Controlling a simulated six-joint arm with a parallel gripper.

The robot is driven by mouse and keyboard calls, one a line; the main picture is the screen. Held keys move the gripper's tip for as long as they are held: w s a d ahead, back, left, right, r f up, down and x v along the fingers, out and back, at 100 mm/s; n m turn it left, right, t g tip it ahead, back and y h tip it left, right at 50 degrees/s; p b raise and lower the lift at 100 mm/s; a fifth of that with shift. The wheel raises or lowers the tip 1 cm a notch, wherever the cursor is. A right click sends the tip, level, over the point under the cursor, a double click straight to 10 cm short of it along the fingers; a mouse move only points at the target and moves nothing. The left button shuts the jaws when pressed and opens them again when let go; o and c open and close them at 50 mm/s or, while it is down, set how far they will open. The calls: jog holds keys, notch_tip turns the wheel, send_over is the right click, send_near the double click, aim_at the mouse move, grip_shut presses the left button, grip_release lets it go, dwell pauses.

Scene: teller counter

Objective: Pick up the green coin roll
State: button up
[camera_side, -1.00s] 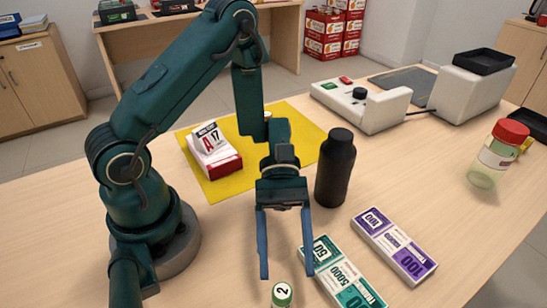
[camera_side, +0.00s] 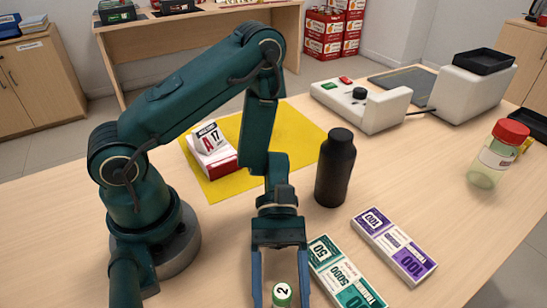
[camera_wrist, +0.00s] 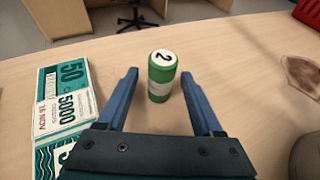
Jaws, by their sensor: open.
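The green coin roll (camera_side: 281,295) stands upright at the bottom edge of the side view, with a white top marked 2. In the wrist view the roll (camera_wrist: 161,80) has a green body with a pale band. My gripper (camera_side: 281,300) is open, its two blue fingers pointing down on either side of the roll in the side view. In the wrist view my gripper (camera_wrist: 160,73) has one finger left and one right of the roll, with a gap on each side. The fingertips do not appear to touch it.
A green banknote bundle (camera_side: 345,272) lies close to the right finger, with a purple bundle (camera_side: 394,245) beyond it. A black bottle (camera_side: 335,168) stands behind. A red-lidded jar (camera_side: 498,155) stands far right.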

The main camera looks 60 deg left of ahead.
grip_shut()
jog(key=shift+r, duration=0.2)
